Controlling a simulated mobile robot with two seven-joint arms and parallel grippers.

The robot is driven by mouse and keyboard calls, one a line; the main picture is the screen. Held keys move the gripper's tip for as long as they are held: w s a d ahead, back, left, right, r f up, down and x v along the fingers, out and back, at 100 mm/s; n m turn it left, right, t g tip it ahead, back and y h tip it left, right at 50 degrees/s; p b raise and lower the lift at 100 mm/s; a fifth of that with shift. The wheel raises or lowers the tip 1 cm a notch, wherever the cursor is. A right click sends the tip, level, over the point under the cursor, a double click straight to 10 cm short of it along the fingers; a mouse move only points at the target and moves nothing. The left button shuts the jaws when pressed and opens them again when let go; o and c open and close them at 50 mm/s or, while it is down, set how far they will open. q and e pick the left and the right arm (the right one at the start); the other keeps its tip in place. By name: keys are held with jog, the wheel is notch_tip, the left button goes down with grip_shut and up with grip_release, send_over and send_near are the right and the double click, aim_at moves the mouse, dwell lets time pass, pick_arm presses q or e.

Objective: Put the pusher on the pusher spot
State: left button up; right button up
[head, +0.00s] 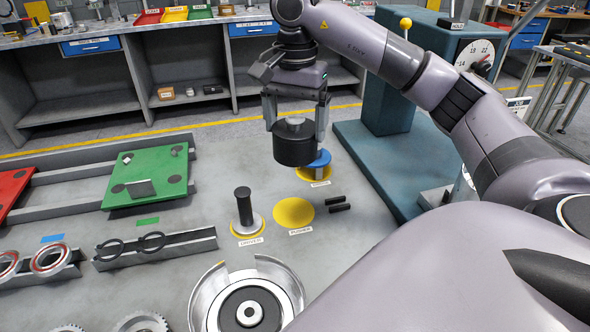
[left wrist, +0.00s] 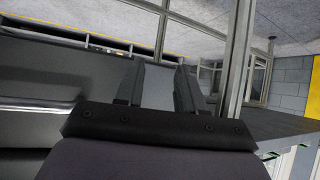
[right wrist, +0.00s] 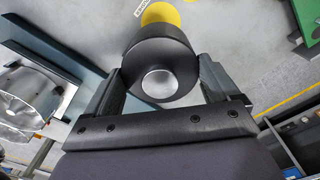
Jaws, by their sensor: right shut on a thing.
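The pusher (head: 295,150), a dark cylinder with a lighter core on top, is held by my right gripper (head: 296,118) above the bench. The fingers are on either side of it. In the right wrist view, the pusher (right wrist: 158,48) sits between the fingers, its pale end facing the camera. The yellow pusher spot (head: 294,212) is bare, with a label at its front edge; it lies below the held pusher in the picture. My left gripper (left wrist: 160,85) has its fingers apart and nothing between them; it does not show in the head view.
A black-handled driver (head: 244,208) stands on a yellow spot to the left. A blue-topped piece (head: 320,159) stands on another yellow spot behind. Two black pins (head: 340,208) lie to the right. A teal press (head: 385,100) stands at right; a round housing (head: 205,300) is in front.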

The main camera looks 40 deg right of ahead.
jog(key=shift+f+b, duration=1.5)
jog(key=shift+f, duration=6.15)
jog(key=shift+f, duration=0.15)
jog(key=o, duration=0.9)
